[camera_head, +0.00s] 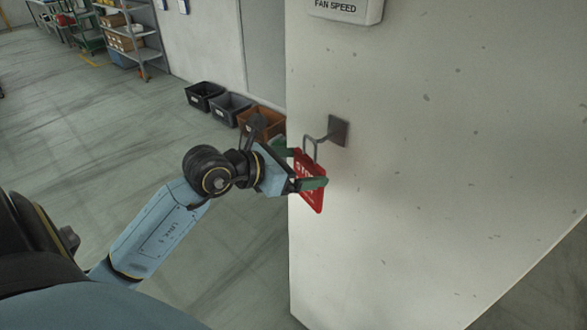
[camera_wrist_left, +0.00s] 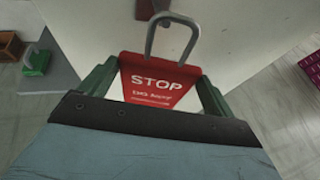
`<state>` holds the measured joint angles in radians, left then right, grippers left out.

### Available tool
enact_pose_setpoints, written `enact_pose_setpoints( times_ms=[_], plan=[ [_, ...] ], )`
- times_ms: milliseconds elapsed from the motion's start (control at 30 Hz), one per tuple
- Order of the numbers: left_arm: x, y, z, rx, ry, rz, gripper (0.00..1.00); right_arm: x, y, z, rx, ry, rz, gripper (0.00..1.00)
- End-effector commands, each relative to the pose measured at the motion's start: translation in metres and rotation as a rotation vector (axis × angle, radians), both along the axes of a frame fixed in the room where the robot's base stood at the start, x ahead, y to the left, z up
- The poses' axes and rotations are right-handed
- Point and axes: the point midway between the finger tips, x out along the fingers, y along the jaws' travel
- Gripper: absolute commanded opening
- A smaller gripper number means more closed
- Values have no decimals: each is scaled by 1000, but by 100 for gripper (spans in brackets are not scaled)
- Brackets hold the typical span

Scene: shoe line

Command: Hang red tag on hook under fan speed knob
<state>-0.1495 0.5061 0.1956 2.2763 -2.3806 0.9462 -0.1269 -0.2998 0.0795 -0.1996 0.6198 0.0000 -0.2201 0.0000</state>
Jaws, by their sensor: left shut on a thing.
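The red tag (camera_head: 308,180), with white "STOP" lettering, is held in my left gripper (camera_head: 301,168). Its green fingers grip the tag's two sides, as the left wrist view (camera_wrist_left: 154,84) also shows. A grey wire loop (camera_wrist_left: 172,35) stands up from the tag's top edge. The hook (camera_head: 338,131) is a dark square plate on the pale wall panel with a rod reaching left. In the head view the loop overlaps the rod's end; I cannot tell whether the loop is around it. The "FAN SPEED" label plate (camera_head: 345,8) is above the hook, and the knob is out of frame.
The pale panel (camera_head: 430,200) fills the right side, close to my left gripper. Open bins, black (camera_head: 203,95), grey (camera_head: 230,107) and orange-brown (camera_head: 268,122), line the floor behind. Shelving (camera_head: 128,40) stands at the far back left. The left floor is clear.

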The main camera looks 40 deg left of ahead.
Motion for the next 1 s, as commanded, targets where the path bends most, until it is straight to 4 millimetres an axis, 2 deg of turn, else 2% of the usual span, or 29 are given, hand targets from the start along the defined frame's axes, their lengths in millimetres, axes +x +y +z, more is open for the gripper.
enact_pose_setpoints(
  times_ms=[800, 1000],
  plan=[
    [49, -4, -3, 0, -1, 0, 54, 0, 0, -3, 0, -1, 0, 36],
    [57, -5, -11, 0, -1, 0, 54, 0, 0, -10, 0, -1, 0, 36]
  ],
)
